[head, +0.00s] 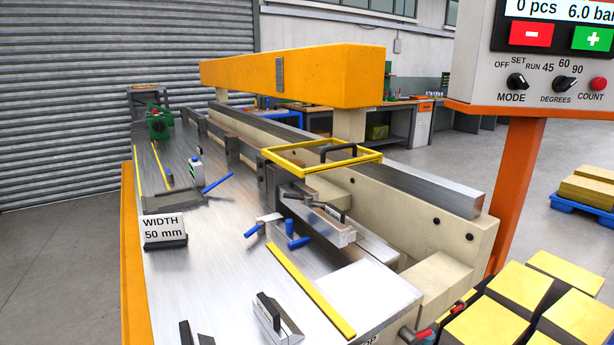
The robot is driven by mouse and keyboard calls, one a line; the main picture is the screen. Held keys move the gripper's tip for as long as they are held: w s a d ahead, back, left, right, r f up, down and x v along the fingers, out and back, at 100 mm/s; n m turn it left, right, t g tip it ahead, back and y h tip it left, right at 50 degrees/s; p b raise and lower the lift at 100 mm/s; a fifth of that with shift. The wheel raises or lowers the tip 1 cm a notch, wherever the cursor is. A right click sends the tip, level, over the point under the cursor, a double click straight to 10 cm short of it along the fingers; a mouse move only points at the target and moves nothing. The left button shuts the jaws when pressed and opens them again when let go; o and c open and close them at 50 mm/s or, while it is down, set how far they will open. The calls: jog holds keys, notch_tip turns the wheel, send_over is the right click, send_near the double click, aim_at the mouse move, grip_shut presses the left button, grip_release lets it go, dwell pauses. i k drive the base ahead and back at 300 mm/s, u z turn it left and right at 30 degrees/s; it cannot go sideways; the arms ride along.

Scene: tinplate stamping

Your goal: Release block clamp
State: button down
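Several blue-handled levers show in the head view, and I cannot tell which one is the block clamp. A silvery lever with a blue grip (252,231) and a short blue handle (290,227) sit beside the dark metal blocks (318,215) at the right side of the steel table. Another blue handle (298,243) angles out just below them. A longer blue lever (217,183) sticks out beside a small white and green device farther back on the table. Whether any clamp is tight or loose cannot be seen. My gripper is not in view.
The steel table (205,262) carries a "WIDTH 50 mm" sign (165,231) and a loose metal piece with a black grip (275,316). A yellow frame (322,157) and orange beam (300,76) overhang the right side. A control panel (540,60) stands at right; stacked yellow sheets (520,290) are below.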

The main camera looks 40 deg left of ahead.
aim_at(308, 198)
jog(key=u, duration=0.4)
jog(key=i, duration=0.55)
jog(key=u, duration=0.5)
